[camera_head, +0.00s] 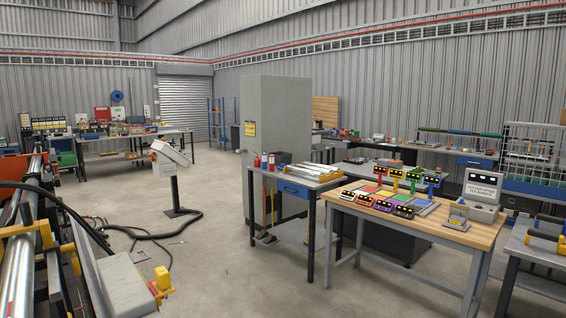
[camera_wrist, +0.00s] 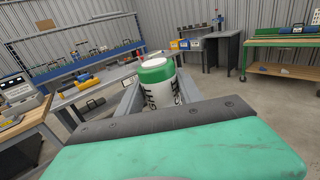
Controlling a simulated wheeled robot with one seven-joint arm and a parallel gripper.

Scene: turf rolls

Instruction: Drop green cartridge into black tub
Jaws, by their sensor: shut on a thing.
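A green cartridge (camera_wrist: 158,85) with a white lid, a green band and a white body with dark lettering shows in the wrist view. My gripper (camera_wrist: 158,90) is shut on it, with one grey finger on each side. The cartridge stands roughly upright between the fingers, and its lower part is hidden behind my gripper's body. My gripper does not show in the head view. I cannot make out a black tub for certain in either view.
In the head view, a wooden-topped table (camera_head: 420,220) holds several coloured devices. Open floor (camera_head: 225,260) lies left of it, with hoses.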

